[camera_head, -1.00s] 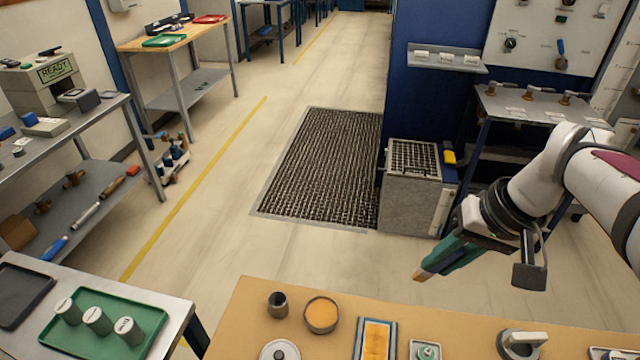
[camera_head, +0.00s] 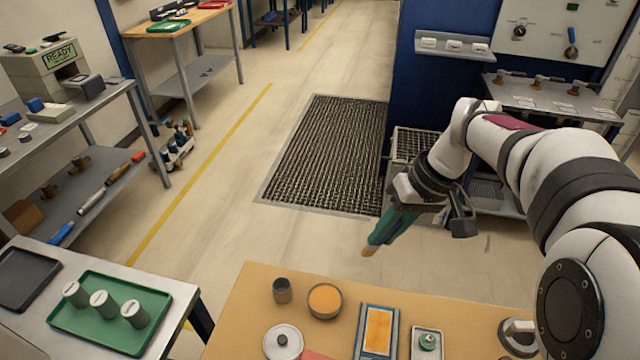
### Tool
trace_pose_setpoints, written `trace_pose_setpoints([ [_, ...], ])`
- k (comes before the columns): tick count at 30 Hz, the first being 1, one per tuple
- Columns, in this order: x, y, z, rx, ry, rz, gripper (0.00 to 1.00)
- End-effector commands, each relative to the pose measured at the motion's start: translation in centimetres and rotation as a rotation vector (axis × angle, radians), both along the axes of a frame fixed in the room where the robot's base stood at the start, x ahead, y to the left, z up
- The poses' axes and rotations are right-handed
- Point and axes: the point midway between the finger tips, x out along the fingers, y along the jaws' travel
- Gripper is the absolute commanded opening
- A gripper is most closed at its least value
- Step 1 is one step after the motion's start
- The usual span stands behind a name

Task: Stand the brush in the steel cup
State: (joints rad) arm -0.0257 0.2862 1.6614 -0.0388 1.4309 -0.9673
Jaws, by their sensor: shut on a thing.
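The steel cup (camera_head: 282,291), a small dark grey cylinder with an open top, stands upright near the back left of the tan table. My gripper (camera_head: 382,238) has teal fingers and is above and behind the table's back edge, to the right of the cup and higher in the picture. It is shut on the brush (camera_head: 368,252); only a small tan end shows below the fingers, pointing down and left. The rest of the brush is hidden by the fingers. The brush is tilted and clear of the cup.
On the tan table (camera_head: 245,325), a round bowl with orange contents (camera_head: 325,300) stands right beside the cup. A white lid with a dark knob (camera_head: 282,342), a blue-edged tray (camera_head: 377,332) and a small tray with a green item (camera_head: 428,343) are nearer the front.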

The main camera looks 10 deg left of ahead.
Motion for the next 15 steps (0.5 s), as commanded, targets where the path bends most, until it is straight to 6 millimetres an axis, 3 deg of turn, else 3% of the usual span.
trace_pose_setpoints([
  [3, 0.8, 4.4, -2.0, 0.001, 0.004, 0.179, 0.00],
  [6, 1.0, 6.7, -3.1, 0.003, 0.002, 0.276, 0.00],
  [11, 0.7, 10.2, -5.0, 0.005, 0.003, 0.322, 0.00],
  [15, 0.3, 14.6, -7.7, 0.003, 0.004, 0.322, 0.00],
])
